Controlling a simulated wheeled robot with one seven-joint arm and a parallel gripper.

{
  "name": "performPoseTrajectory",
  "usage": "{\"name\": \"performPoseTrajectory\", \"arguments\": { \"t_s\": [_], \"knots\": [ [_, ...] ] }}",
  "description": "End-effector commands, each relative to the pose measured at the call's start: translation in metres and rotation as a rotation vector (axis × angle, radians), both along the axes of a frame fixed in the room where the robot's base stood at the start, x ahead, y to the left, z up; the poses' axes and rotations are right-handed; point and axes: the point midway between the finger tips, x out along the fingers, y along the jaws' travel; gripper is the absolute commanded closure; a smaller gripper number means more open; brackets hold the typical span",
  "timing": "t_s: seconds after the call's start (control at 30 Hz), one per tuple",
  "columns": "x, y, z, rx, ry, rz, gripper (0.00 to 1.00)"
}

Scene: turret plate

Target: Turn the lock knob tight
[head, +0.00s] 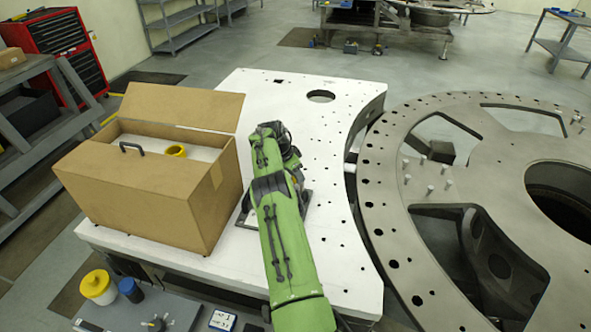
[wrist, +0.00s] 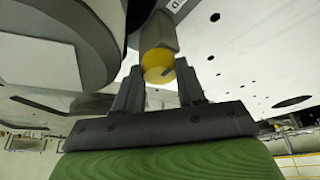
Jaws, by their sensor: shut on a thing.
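In the wrist view a small knob with a round yellow face (wrist: 158,66) and a grey body stands between the fingers of my gripper (wrist: 160,85). I take it to be the lock knob. The two dark fingers are shut on it, one on each side. A dark mark shows on its yellow face. In the head view my green arm covers the knob and the gripper.
An open cardboard box (head: 145,205) stands left of my arm on the white plate. The large grey turret ring (head: 385,215) lies to the right. A yellow-lidded jar (head: 97,285) and a dark blue jar (head: 131,290) stand at the lower left.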

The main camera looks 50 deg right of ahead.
Motion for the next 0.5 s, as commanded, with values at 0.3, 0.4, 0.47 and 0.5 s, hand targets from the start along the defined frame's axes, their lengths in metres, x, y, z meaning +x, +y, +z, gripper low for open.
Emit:
{"name": "performPoseTrajectory", "arguments": {
  "t_s": [0.3, 0.4, 0.47, 0.5],
  "knots": [
    [0.0008, -0.0007, 0.0007, -0.002, -0.004, -0.048, 0.91],
    [0.0006, -0.0006, 0.0006, -0.001, -0.004, -0.051, 0.91],
    [0.0007, -0.0005, 0.0005, -0.001, -0.004, -0.051, 0.91],
    [0.0007, -0.0005, 0.0004, -0.001, -0.004, -0.051, 0.91]
  ]
}}
